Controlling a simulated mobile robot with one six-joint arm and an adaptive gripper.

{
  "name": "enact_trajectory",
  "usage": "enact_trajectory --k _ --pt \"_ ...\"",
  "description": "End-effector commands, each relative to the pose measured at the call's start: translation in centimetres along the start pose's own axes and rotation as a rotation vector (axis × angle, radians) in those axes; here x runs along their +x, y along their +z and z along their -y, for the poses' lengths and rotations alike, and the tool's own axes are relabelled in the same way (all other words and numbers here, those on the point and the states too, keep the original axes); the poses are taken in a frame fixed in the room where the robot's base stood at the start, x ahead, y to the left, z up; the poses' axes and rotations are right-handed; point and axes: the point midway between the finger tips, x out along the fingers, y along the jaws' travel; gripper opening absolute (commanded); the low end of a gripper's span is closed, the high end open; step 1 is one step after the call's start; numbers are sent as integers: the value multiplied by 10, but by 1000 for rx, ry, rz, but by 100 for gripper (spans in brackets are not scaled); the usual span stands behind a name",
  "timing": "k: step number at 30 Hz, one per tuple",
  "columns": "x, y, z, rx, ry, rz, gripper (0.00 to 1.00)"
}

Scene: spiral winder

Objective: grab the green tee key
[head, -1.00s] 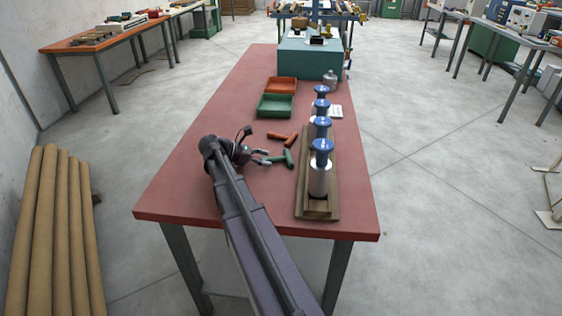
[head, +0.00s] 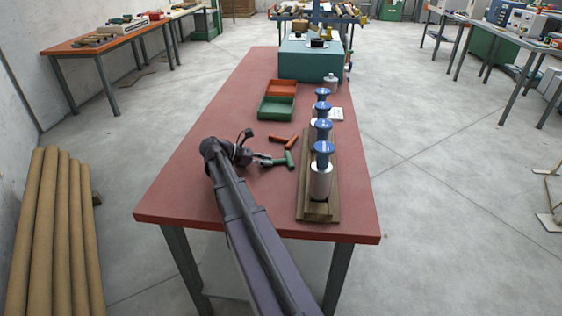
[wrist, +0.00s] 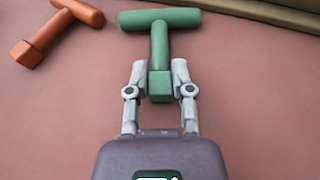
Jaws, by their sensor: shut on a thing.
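The green tee key (wrist: 160,48) lies in front of my gripper in the wrist view, its crossbar pointing away and its stem toward me. My gripper (wrist: 160,80) is shut on the lower stem, one finger on each side. In the head view the green tee key (head: 288,160) is on the red table just left of the wooden rack, with my gripper (head: 268,162) reaching it from the left. Whether the key touches the table or is slightly raised, I cannot tell.
An orange tee key (wrist: 56,32) lies close by on the left. The wooden rack (head: 318,213) with several blue-topped spools stands right of the key. A green tray (head: 276,116) and an orange tray (head: 281,94) sit farther back. The table's front left is clear.

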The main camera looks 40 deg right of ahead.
Motion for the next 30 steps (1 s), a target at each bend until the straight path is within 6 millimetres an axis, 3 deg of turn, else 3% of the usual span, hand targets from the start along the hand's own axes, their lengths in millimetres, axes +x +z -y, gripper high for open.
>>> enact_trajectory --k 14,30 --pt "-4 9 0 0 1 -1 0" --pt "-24 56 0 -1 1 0 0"
